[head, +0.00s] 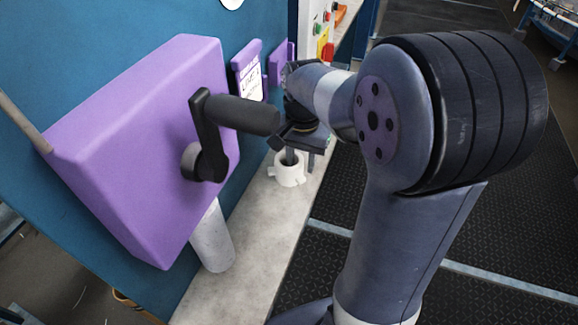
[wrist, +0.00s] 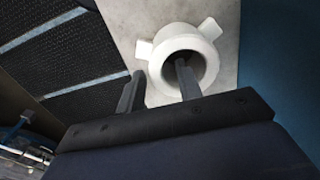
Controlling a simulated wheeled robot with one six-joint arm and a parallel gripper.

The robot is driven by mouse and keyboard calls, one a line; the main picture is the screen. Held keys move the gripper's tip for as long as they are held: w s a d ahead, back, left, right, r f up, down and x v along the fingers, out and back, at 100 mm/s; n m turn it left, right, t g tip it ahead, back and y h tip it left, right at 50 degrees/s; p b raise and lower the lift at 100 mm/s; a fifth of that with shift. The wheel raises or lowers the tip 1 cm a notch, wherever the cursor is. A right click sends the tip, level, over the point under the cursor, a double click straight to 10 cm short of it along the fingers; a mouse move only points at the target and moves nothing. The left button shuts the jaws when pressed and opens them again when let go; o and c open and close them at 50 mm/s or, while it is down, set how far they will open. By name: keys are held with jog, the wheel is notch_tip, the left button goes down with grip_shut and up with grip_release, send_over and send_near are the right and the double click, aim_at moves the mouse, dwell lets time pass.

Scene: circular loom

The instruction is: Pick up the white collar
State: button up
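The white collar (head: 290,176) is a short ring with side tabs, standing on the pale ledge below the purple box in the head view. In the wrist view, the collar (wrist: 188,36) shows its round opening and two tabs. My gripper (wrist: 159,70) is open with its fingers apart. One finger reaches over or into the opening and the other is outside the ring, so the near wall lies between them. A gap shows between the fingers and the wall. In the head view my gripper (head: 300,158) is directly above the collar, partly hidden by my arm.
A purple box (head: 130,130) with a black crank (head: 207,135) stands close to the left of my gripper. A white cylinder (head: 212,240) is below the box. The pale ledge (head: 250,255) is bare in front of the collar. Dark floor mats (head: 500,230) lie right.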

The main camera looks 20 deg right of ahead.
notch_tip(320, 180, down, 2)
jog(key=shift+f, duration=0.1)
grip_shut()
dwell(0.4)
